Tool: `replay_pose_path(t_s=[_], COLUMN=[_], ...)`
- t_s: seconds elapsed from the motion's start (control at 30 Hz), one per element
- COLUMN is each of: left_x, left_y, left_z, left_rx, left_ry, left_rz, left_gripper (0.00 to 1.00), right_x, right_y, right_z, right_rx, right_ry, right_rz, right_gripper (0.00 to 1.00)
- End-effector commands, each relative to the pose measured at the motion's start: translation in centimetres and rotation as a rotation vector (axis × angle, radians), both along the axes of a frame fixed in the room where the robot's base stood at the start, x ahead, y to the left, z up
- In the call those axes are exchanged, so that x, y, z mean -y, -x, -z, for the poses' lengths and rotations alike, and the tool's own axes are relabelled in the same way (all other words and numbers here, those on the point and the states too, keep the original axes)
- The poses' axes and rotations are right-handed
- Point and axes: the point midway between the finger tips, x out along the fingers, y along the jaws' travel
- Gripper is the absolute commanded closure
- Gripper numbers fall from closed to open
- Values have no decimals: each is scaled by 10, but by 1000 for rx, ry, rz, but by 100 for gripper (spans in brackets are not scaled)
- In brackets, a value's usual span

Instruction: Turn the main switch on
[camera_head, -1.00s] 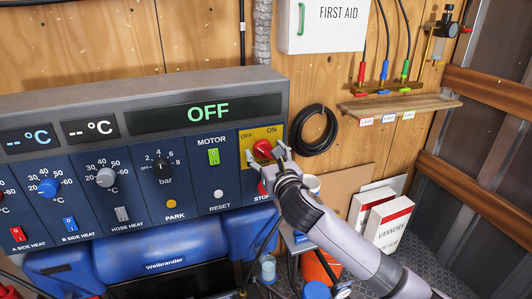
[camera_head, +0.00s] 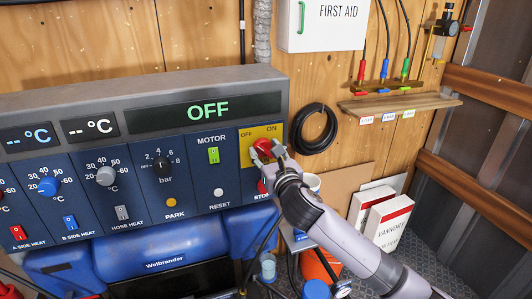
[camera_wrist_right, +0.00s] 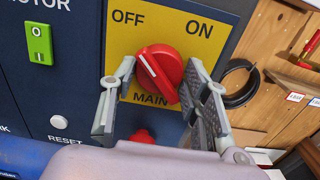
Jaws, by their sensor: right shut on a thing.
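The main switch (camera_head: 263,146) is a red rotary knob on a yellow plate marked OFF and ON, at the right end of the blue control panel. In the right wrist view the knob (camera_wrist_right: 160,68) has a white line whose upper end points up-left, toward OFF. My right gripper (camera_head: 266,154) is shut on the knob, one finger on each side; both fingers also show in the wrist view (camera_wrist_right: 156,80). The panel display (camera_head: 208,112) reads OFF. My left gripper is not in view.
A red stop button (camera_wrist_right: 142,136) sits just below the knob, between my fingers. The green motor switch (camera_head: 213,156) and white reset button (camera_head: 218,193) are to its left. A coiled black hose (camera_head: 315,130) hangs at right, near a wooden shelf (camera_head: 400,105).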

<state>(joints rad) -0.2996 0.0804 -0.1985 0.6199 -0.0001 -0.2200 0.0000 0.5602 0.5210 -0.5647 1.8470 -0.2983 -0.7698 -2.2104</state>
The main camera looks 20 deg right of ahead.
Motion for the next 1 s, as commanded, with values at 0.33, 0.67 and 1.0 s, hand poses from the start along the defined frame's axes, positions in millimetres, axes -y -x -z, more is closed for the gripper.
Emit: replay_pose_path(t_s=[0.33,0.67,1.0], left_x=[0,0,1], left_y=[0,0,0], left_z=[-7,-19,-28], left_rx=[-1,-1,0], left_ry=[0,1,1], left_rz=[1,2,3], left_gripper=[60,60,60], right_x=[-1,0,0], right_y=[0,0,0], right_z=[-2,-2,-2], right_rx=[-3,-13,-22], right_ry=[-100,-375,-700], right_rz=[-1,0,0], right_gripper=[85,85,85])
